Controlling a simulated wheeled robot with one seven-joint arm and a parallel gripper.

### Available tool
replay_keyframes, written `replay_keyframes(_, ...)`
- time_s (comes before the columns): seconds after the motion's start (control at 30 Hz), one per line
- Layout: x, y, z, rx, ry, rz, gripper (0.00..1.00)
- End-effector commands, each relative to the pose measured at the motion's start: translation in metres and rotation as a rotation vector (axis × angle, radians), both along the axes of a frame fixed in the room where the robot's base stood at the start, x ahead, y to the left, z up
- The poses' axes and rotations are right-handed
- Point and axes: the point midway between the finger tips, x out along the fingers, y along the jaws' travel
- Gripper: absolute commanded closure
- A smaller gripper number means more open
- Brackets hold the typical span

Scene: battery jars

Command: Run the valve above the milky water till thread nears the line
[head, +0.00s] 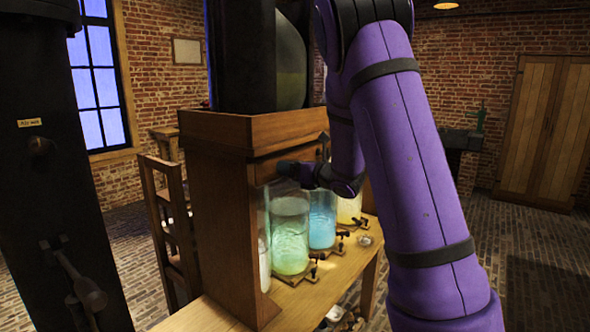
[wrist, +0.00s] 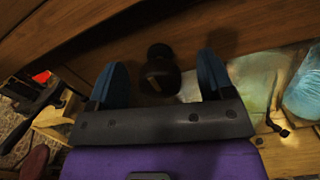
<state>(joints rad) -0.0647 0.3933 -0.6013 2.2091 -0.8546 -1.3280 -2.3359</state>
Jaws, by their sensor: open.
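A glass jar of whitish, milky water (head: 264,258) stands leftmost in the row under the wooden cabinet, mostly hidden by the cabinet's side panel. My gripper (head: 284,168) is at the cabinet front, above the jars. In the wrist view my gripper (wrist: 160,78) is open, its two blue fingers on either side of a dark round valve knob (wrist: 160,70), with gaps between. The knob sits on the wooden front; which jar it serves I cannot tell for sure. Thread and line on the milky jar cannot be made out.
To the right stand a green jar (head: 290,240), a blue jar (head: 322,222) and a yellow jar (head: 348,208), with small dark taps in front. The wooden cabinet (head: 215,215) rises from the bench (head: 208,318). A chair (head: 170,215) stands left.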

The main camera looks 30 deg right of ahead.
Motion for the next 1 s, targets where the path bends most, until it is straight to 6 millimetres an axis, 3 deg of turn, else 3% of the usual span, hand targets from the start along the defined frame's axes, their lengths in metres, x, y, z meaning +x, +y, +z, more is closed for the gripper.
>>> replay_keyframes(0.17,-0.006,-0.003,0.0,0.001,0.001,-0.002,0.26)
replay_keyframes(0.6,-0.045,-0.017,0.0,0.0,0.0,-0.002,0.26)
replay_keyframes(1.0,-0.047,-0.017,0.0,0.0,0.001,0.0,0.26)
